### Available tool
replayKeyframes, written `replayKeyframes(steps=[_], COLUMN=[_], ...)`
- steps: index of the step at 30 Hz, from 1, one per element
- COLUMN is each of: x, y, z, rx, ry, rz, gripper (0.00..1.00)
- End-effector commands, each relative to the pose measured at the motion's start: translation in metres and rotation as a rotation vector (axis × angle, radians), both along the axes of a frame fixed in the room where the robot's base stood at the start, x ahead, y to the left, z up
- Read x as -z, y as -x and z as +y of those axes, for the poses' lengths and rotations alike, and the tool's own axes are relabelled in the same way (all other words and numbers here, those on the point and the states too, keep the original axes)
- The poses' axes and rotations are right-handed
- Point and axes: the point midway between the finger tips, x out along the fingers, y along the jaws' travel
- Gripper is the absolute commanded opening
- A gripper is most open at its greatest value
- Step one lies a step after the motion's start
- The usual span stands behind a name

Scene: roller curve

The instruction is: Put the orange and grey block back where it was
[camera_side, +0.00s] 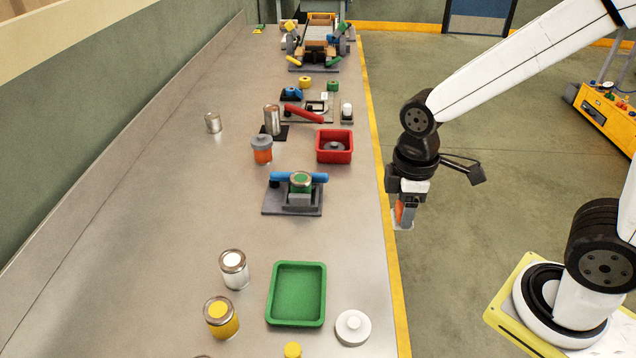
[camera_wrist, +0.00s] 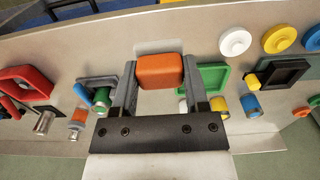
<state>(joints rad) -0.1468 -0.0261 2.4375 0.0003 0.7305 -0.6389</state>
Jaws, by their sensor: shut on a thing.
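My gripper (camera_side: 404,215) is at the right edge of the bench in the side view, pointing down. It is shut on the orange block (camera_wrist: 160,70), which sits between the two dark fingers in the wrist view. In the side view a sliver of the orange block (camera_side: 400,212) shows beside the fingers. I cannot tell the gap between block and bench.
A green tray (camera_side: 297,294), a white knobbed disc (camera_side: 352,327) and cans stand near. A grey fixture (camera_side: 293,205) with a blue bar and green-topped can, a red bin (camera_side: 334,146) and an orange jar (camera_side: 262,150) stand farther back. The bench's left side is mostly bare.

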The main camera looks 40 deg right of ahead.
Motion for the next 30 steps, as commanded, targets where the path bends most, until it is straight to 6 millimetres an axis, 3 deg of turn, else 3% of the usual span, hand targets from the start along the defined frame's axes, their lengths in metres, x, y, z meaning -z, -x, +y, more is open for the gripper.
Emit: replayKeyframes(steps=[21,30], x=[0.036,0.064], y=[-0.079,-0.102], z=[0.008,0.010], rx=[0.001,0.001], ry=[0.000,0.000], rz=[0.000,0.001], gripper=[0.11,0.11])
